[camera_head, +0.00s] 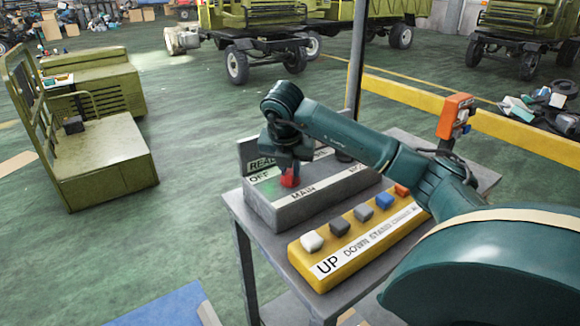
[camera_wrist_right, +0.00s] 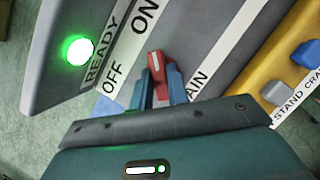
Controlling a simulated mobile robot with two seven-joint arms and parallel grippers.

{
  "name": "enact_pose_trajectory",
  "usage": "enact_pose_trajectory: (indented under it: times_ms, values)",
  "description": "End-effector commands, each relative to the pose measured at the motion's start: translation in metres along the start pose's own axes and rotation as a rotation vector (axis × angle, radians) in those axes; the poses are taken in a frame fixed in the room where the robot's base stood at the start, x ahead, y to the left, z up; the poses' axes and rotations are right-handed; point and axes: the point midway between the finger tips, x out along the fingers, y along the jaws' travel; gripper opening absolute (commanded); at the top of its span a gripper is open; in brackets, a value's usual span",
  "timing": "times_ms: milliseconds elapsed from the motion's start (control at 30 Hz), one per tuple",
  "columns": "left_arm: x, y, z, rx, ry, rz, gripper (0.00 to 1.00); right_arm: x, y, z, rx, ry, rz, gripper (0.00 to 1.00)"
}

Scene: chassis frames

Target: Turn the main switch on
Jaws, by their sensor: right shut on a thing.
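The main switch is a red lever (camera_head: 290,178) on the grey control box (camera_head: 310,207), beside the strip marked MAIN. In the wrist view the red lever (camera_wrist_right: 155,62) stands between the two blue fingers of my right gripper (camera_wrist_right: 159,78). My right gripper (camera_head: 288,165) reaches down onto the box from the right and is shut on the lever. The OFF and ON labels (camera_wrist_right: 146,20) run alongside; whether the lever leans to either cannot be told. A green light (camera_wrist_right: 77,50) glows beside READY. My left gripper is not in view.
A yellow button panel (camera_head: 343,255) with several coloured buttons lies in front of the box on the grey table (camera_head: 231,198). An orange device (camera_head: 456,115) stands at the table's far right. Green floor is open to the left, before an olive cab frame (camera_head: 103,165).

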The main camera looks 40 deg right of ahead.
Motion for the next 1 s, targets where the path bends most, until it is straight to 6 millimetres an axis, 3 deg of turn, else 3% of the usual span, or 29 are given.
enact_pose_trajectory:
  times_ms: [33,67,300,667,867,1000]
  values:
    - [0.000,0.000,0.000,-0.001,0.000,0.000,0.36,-0.001,0.000,0.001,0.005,-0.003,0.001,0.00]
    - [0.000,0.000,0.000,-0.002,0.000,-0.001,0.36,-0.001,0.000,0.001,0.005,-0.003,0.001,0.17]
    - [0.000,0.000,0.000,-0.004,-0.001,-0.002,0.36,0.000,0.000,0.001,0.002,-0.002,0.000,0.37]
    - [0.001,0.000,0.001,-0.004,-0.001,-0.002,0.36,-0.007,0.001,0.001,0.001,-0.002,0.003,0.38]
    - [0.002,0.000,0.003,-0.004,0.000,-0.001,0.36,-0.042,0.001,0.001,0.000,-0.005,0.007,0.38]
    - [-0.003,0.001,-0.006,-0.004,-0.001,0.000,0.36,-0.080,0.000,0.004,0.000,-0.007,0.004,0.38]
